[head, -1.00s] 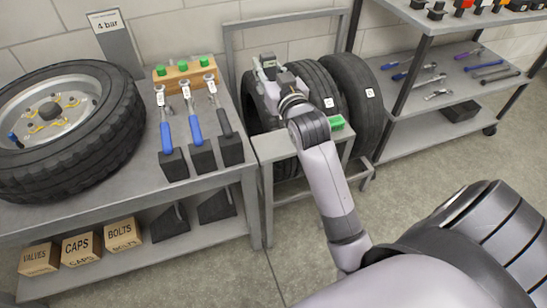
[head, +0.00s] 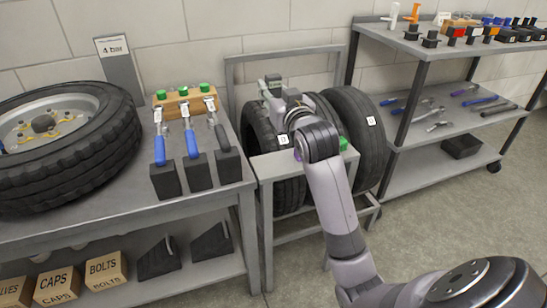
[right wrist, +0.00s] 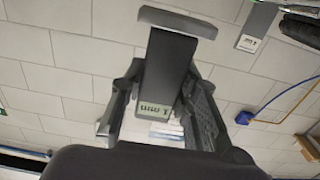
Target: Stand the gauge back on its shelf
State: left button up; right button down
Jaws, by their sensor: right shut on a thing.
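My right gripper (head: 271,84) is above the tyre rack, seen from behind in the head view. In the right wrist view its dark fingers (right wrist: 166,105) are shut on a dark grey upright piece with a wider top and a small white label, which I take to be the gauge (right wrist: 168,65). The label cannot be read with certainty. In the head view the held piece is mostly hidden by the gripper; a grey-green part shows at its tip. My left gripper is not in view. I cannot tell which shelf is the gauge's own.
The low rack (head: 262,165) holds upright tyres (head: 352,112).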

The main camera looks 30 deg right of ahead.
notch_tip(320, 180, down, 6)
jog(key=shift+r+b, duration=0.1)
jog(key=shift+b, duration=0.65)
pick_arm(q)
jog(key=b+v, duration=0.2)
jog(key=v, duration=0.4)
pick_arm(e)
notch_tip(320, 180, down, 11)
jog(key=shift+r+b, duration=0.2)
jog(key=shift+b, duration=0.45)
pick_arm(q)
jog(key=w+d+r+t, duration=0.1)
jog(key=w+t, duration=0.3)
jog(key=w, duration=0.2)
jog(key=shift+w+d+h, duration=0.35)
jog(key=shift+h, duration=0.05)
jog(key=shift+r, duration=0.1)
